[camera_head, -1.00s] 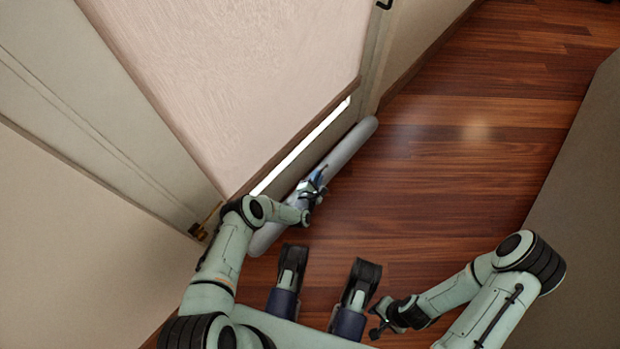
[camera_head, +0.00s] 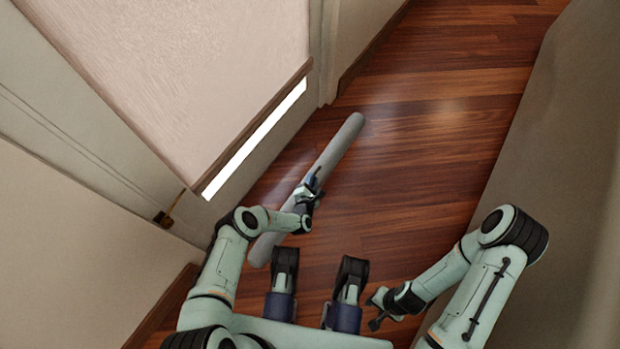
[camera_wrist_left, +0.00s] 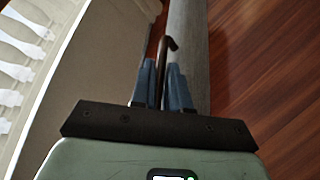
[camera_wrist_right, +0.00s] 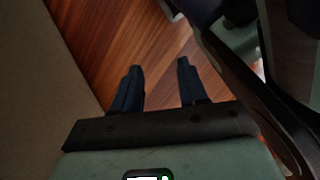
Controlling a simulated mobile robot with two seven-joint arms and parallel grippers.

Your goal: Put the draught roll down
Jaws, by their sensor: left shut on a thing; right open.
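The draught roll (camera_head: 341,144) is a long grey cylinder, lying slantwise near the door in the head view. My left gripper (camera_head: 311,184) is at the middle of the roll, shut on it, apparently by a thin dark hooked strap. In the left wrist view the roll (camera_wrist_left: 190,30) runs up beside the blue fingers, with the dark hook between them. I cannot tell whether the roll touches the floor. My right gripper (camera_head: 378,309) is open and empty, low on the right; its two fingers show apart in the right wrist view (camera_wrist_right: 155,80).
A beige wall (camera_head: 540,130) stands close on the right. The wooden floor (camera_head: 430,110) is clear beyond and right of the roll.

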